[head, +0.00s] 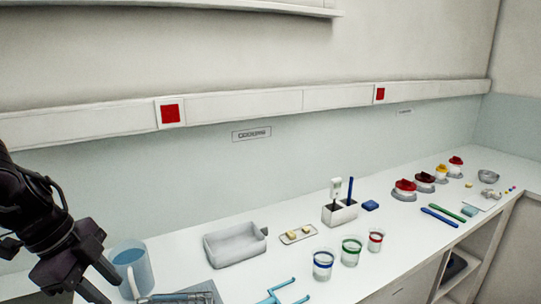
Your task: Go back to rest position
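My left arm comes in from the left edge of the head view, dark and jointed. Its gripper (92,280) points down at the lower left, beside the blue mug (132,268). My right gripper is not in view.
On the white counter are a grey tray (236,243), a small plate with yellowish pieces (299,234), and three cups with blue (323,264), green (351,250) and red (375,239) rims. A white holder (340,213) stands behind. Red-topped jars (404,190) are farther right.

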